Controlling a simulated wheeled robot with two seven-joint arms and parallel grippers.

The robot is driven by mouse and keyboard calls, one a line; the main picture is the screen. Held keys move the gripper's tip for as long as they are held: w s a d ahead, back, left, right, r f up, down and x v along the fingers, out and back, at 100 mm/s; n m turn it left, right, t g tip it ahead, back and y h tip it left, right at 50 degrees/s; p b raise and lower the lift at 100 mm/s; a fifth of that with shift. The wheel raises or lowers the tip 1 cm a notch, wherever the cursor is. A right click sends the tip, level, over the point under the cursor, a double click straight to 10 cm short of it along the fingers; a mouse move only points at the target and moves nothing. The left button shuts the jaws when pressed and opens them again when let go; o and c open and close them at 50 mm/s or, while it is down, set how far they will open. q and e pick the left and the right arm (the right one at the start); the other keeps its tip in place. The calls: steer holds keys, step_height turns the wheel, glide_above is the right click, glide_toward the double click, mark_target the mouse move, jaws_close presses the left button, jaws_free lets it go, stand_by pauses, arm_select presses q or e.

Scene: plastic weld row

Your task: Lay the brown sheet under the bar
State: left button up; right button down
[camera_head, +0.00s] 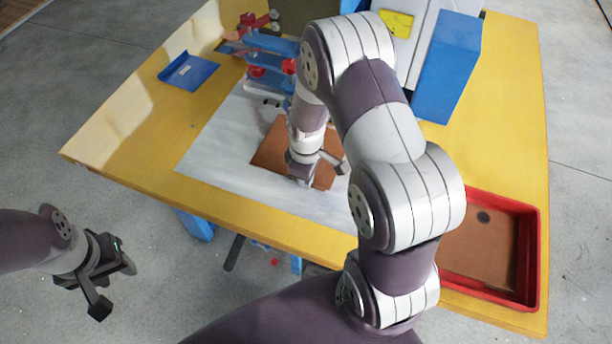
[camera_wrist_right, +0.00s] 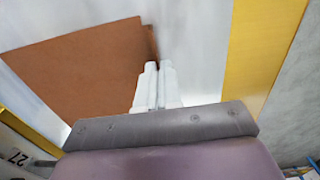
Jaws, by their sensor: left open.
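The brown sheet (camera_head: 268,156) lies over the white work surface in the middle of the table, partly hidden by my right arm. In the right wrist view the sheet (camera_wrist_right: 85,68) extends up and left from the fingers, with a dark strip along its near right edge. My right gripper (camera_wrist_right: 158,68) has its fingers close together at that edge and looks shut on it. The blue bars (camera_head: 270,45) with red knobs stand beyond the sheet; my right arm hides part of them. My left gripper (camera_head: 105,275) is open and empty, off the table's front left.
A red tray (camera_head: 541,250) with brown material in it stands at the right front. A blue box (camera_head: 447,70) and a white unit with a yellow label are at the back. A blue plate (camera_head: 188,72) lies at the left, near a low side wall.

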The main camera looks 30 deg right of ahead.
steer(key=shift+p, duration=0.35)
stand_by(0.7)
steer(key=shift+f, duration=0.1)
steer(key=c, duration=1.2)
jaws_free()
steer(key=shift+c, duration=0.2)
steer(key=shift+r+p, duration=1.7)
steer(key=shift+p, duration=0.05)
steer(key=s+a+p, duration=0.1)
steer(key=s+a, duration=0.1)
steer(key=s+a+r+p, duration=0.1)
steer(key=s+a, duration=0.1)
steer(key=a, duration=0.1)
steer(key=shift+s+a+p, duration=0.25)
steer(key=shift+s+p, duration=0.1)
steer(key=shift+p, duration=0.05)
steer(key=shift+s+a, duration=0.25)
steer(key=shift+a, duration=0.1)
